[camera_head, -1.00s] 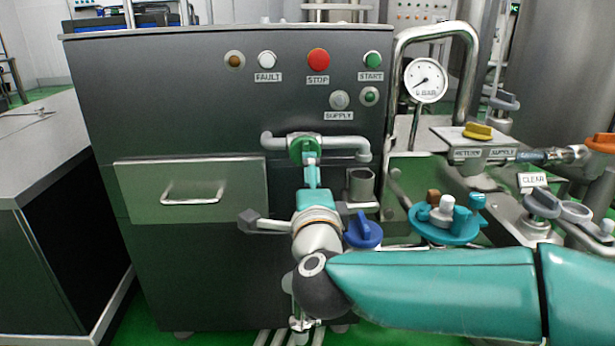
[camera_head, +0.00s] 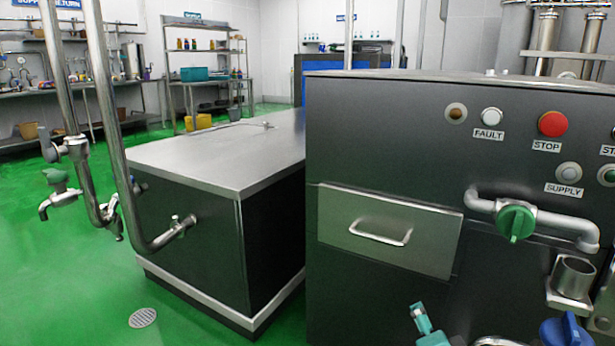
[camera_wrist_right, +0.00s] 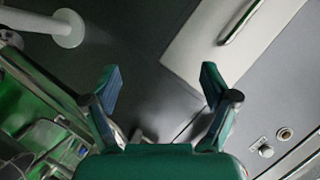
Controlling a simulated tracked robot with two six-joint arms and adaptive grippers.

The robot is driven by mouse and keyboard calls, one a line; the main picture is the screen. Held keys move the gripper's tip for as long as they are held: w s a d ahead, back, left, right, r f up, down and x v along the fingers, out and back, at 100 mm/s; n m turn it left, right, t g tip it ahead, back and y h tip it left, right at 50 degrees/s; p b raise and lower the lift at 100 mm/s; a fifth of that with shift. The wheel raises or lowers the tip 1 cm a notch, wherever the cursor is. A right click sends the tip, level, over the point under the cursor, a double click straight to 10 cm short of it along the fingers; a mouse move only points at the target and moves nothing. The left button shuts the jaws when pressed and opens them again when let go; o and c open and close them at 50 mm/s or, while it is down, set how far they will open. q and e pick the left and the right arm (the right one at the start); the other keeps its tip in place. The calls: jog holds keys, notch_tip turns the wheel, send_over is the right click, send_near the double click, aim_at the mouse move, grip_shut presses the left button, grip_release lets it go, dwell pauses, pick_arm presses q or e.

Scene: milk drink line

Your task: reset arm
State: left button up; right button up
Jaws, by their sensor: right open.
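My right gripper (camera_wrist_right: 160,82) is open in the right wrist view, with its two teal fingers spread and nothing between them. In the head view only a small teal part of it (camera_head: 425,322) shows at the bottom edge. It is below and left of the green valve handle (camera_head: 515,222), apart from it. The handle sits on a grey pipe on the front of the dark cabinet (camera_head: 400,120). My left gripper is not in view.
The cabinet has a drawer (camera_head: 385,230), a red STOP button (camera_head: 552,124), a metal cup (camera_head: 573,275) and a blue knob (camera_head: 565,332). Steel-topped bench (camera_head: 215,160) and bent pipes (camera_head: 115,150) stand to the left. Green floor (camera_head: 60,290) is open there.

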jog(key=s+a+f+n+g+y, duration=0.1)
jog(key=s+a+f+n+g, duration=0.1)
jog(key=f, duration=0.5)
jog(key=s+a+f+n+g+y, duration=0.1)
jog(key=a+f+n+y, duration=0.1)
jog(key=f, duration=0.4)
jog(key=s+a+f+n+g+y+p, duration=0.15)
jog(key=s+a+f+n+g, duration=0.3)
jog(key=s+f, duration=0.6)
jog(key=s+a+f+n+g+y+p, duration=0.1)
jog(key=s+a+f+n+g+y, duration=0.3)
jog(key=s+f, duration=0.6)
notch_tip(320, 180, up, 38)
jog(key=s+d+g+h+p, duration=0.1)
jog(key=s+p, duration=0.1)
jog(key=p, duration=3.5)
jog(key=shift+r+p, duration=0.2)
jog(key=shift+p, duration=0.15)
jog(key=shift+m, duration=0.25)
